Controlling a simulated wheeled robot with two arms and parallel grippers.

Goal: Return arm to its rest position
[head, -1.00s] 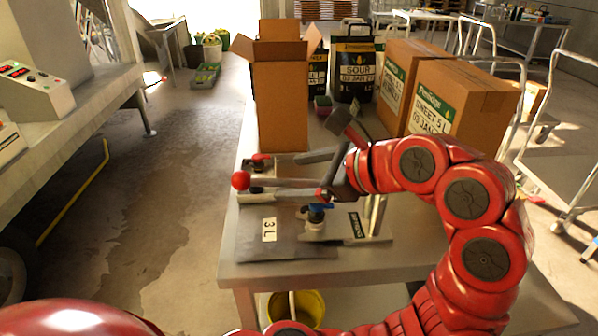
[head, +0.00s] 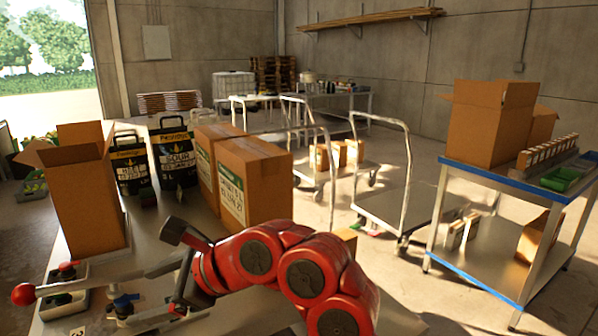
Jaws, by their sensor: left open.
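My left gripper (head: 162,287) is at the lower left in the head view, at the end of a red jointed arm (head: 257,258). Its dark fingers are spread apart and I see nothing held between them. They are over the metal table, beside the grey lever with the red ball knob (head: 23,294). The lever runs right from the knob toward the fingers; I cannot tell if they touch it. My right gripper is out of view.
Wheeled carts (head: 385,210) and a blue-edged workbench (head: 480,180) stand to the right, with open floor between.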

